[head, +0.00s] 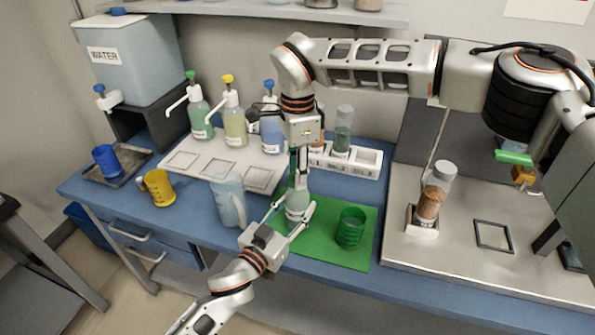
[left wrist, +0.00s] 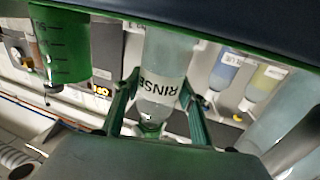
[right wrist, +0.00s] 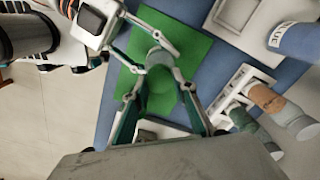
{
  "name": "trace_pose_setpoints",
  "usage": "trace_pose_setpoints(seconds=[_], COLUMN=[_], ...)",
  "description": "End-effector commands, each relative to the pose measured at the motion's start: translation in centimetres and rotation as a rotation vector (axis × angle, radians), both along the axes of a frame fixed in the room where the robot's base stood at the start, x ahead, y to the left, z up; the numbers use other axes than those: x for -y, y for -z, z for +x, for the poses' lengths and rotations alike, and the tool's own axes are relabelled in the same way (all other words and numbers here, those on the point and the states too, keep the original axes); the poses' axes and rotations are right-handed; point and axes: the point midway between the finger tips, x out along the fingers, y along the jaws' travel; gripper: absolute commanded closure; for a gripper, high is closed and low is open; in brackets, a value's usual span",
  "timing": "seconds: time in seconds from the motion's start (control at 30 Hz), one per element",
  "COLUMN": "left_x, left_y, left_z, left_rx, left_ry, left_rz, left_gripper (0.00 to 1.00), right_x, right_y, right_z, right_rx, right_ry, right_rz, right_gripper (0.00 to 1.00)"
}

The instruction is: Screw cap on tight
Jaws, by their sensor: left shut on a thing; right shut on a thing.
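The clear bottle labelled RINSE (left wrist: 160,75) stands upright on the green mat (head: 335,255) in the head view (head: 297,211). My left gripper (head: 291,214) is shut around its body from the front, with a finger on each side. My right gripper (head: 299,186) points straight down over the bottle from above, its fingers closed at the bottle's top, where the cap sits. In the right wrist view the bottle top (right wrist: 158,58) shows between its fingertips. The cap is mostly hidden by the fingers, and I cannot tell how far it is threaded.
A green beaker (head: 350,229) stands just right of the bottle on the mat. A translucent pitcher (head: 229,198) stands close on the left, near my left gripper. A yellow beaker (head: 160,188) is farther left. Pump bottles (head: 234,125) and a tube rack (head: 366,163) stand behind.

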Motion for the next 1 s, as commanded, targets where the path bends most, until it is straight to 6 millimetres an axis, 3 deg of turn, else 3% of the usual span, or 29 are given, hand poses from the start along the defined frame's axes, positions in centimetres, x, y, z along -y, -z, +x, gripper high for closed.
trace_pose_setpoints(seconds=[1.0], left_x=[-0.01], left_y=[0.02], left_z=[-0.01], left_rx=[0.000], left_ry=[0.000], left_rz=[0.000], left_gripper=[1.00], right_x=[-0.02], right_y=[0.10], right_z=[-0.03], right_rx=[-0.004], right_ry=[1.831], right_rz=[0.001], right_gripper=[0.99])
